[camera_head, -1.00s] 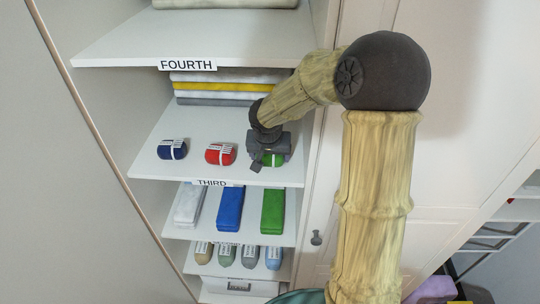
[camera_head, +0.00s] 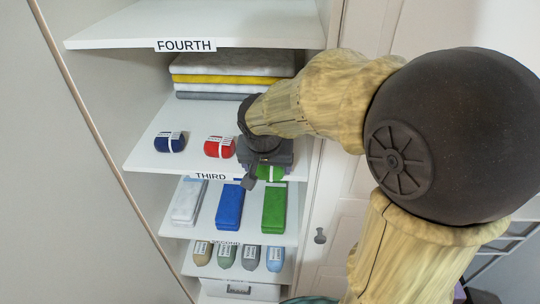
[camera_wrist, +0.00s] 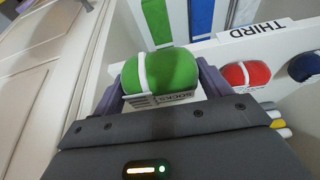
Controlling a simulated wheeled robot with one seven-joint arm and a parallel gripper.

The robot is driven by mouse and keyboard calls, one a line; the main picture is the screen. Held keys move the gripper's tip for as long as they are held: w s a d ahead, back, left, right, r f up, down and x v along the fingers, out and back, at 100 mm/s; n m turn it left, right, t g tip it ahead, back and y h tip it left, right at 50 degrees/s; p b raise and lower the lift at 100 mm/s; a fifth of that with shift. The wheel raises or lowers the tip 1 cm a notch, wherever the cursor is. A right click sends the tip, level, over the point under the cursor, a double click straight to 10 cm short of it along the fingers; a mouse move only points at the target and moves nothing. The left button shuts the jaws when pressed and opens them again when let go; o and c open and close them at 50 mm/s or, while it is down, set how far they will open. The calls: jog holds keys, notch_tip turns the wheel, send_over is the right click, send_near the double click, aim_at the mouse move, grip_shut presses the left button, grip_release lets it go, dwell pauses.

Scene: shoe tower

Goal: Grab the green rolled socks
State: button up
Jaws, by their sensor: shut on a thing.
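The green rolled socks (camera_wrist: 170,72), with a white band and a printed label, sit between the two fingers of my gripper (camera_wrist: 160,80) in the wrist view. The fingers are shut on the socks from both sides. In the head view the green socks (camera_head: 270,173) show only in part below my gripper (camera_head: 262,172), at the right front of the shelf labelled THIRD. My gripper hides the rest. I cannot tell whether the socks touch the shelf.
Red rolled socks (camera_head: 219,147) and dark blue rolled socks (camera_head: 170,142) lie left on the same shelf (camera_head: 140,160). Folded cloths (camera_head: 215,78) are stacked behind. The FOURTH shelf (camera_head: 110,30) is above. Blue (camera_head: 229,207) and green (camera_head: 273,208) boxes stand below. The cabinet's right side is close.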

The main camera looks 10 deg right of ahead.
jog(key=s+a+b, duration=0.1)
jog(key=s+a, duration=0.1)
jog(key=s, duration=0.5)
jog(key=shift+a+b, duration=0.25)
jog(key=shift+b, duration=0.15)
